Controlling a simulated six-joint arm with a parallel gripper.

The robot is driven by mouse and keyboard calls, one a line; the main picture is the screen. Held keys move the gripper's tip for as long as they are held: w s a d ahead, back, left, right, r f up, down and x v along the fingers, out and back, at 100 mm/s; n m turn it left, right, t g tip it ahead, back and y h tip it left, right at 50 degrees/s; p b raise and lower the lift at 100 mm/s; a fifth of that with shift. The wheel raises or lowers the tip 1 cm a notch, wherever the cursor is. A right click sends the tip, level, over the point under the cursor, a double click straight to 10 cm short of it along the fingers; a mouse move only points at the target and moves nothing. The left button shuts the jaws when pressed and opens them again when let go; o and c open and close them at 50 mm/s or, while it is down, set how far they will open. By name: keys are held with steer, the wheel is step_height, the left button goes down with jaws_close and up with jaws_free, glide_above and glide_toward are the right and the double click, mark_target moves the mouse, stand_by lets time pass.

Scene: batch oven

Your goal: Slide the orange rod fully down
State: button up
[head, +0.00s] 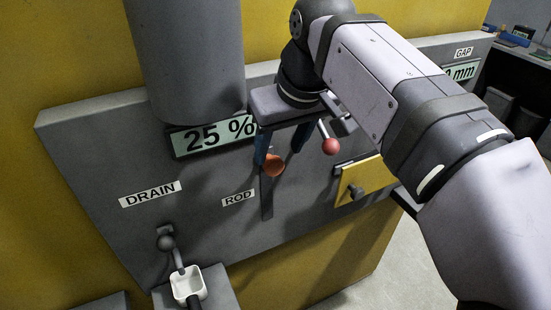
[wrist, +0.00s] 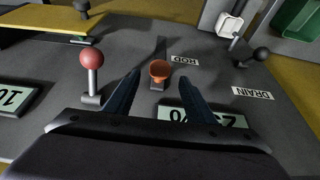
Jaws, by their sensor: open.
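The orange rod (head: 274,165) is a short knob with a round end that sticks out of the grey panel. It sits at the upper part of a dark vertical slot (head: 267,205), beside the ROD label (head: 238,198). My gripper (head: 279,148) is open, with one blue finger on each side of the rod. In the wrist view the rod (wrist: 159,70) shows between the fingertips of my gripper (wrist: 160,77), with a visible gap on both sides. The slot (wrist: 161,48) runs away from the rod there. The rod's base is partly hidden.
A red-ball lever (head: 330,146) stands close to the right of my gripper. A 25 % display (head: 213,137) is at the upper left, under a grey cylinder (head: 190,60). The drain knob (head: 166,242) and a white cup (head: 188,284) are lower left. A yellow block (head: 370,176) is right.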

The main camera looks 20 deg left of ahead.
mark_target(275, 161)
steer(key=shift+p+x, duration=0.4)
steer(key=shift+x, duration=2.3)
jaws_close()
